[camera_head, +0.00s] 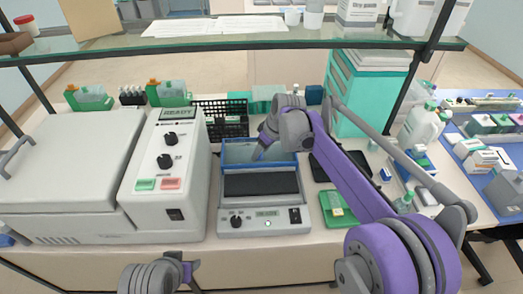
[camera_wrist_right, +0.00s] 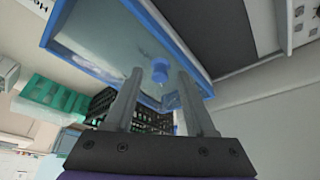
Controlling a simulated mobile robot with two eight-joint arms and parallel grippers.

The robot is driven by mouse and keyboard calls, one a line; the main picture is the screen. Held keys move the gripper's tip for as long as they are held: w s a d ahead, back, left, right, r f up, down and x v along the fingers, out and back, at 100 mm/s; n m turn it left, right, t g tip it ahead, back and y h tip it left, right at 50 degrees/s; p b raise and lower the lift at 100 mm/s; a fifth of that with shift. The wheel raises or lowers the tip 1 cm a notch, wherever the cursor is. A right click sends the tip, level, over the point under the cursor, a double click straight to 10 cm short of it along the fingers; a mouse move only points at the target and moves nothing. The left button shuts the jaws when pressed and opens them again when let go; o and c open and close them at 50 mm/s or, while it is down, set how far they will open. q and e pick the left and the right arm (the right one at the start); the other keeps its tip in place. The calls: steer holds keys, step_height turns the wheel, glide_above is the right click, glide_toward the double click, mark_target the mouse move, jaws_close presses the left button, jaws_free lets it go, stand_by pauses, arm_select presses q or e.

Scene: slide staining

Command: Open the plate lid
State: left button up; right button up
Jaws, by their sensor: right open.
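The slide-warming plate device (camera_head: 264,219) stands on the bench with its dark plate (camera_head: 262,184) uncovered. Its clear, blue-rimmed plate lid (camera_head: 232,152) stands raised at the back of the device. The lid also shows in the right wrist view (camera_wrist_right: 98,36), with a small blue knob (camera_wrist_right: 160,70) on it. My right gripper (camera_head: 258,154) is at the lid, its fingers open. In the wrist view, the fingertips (camera_wrist_right: 160,76) lie on either side of the knob; I cannot tell whether they touch it. Part of my left arm shows at the bottom; its gripper (camera_head: 191,274) is barely visible.
A large white machine (camera_head: 172,166) with knobs stands close to the left of the device. A black rack (camera_head: 224,121) stands behind it. A green item (camera_head: 337,208) lies to the right. A glass shelf (camera_head: 200,40) runs across above the bench.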

steer(key=v, duration=1)
steer(key=shift+r, duration=0.3)
steer(key=shift+s+d, duration=0.1)
steer(key=shift+d, duration=0.05)
steer(key=s+d+f+m+t+h, duration=0.1)
steer(key=s+d+f+m, duration=0.2)
steer(key=s, duration=0.7)
steer(key=s+d+f+m+h, duration=0.1)
steer(key=s+d+f+m, duration=0.2)
steer(key=s, duration=0.7)
steer(key=s+d+f+m+t+h, duration=0.1)
steer(key=s+d+f+m, duration=0.2)
steer(key=s+d+f, duration=0.3)
steer(key=s+f, duration=0.2)
steer(key=s, duration=0.2)
steer(key=shift+d+f+t, duration=0.3)
steer(key=shift+d+f, duration=0.05)
steer(key=shift+d, duration=0.05)
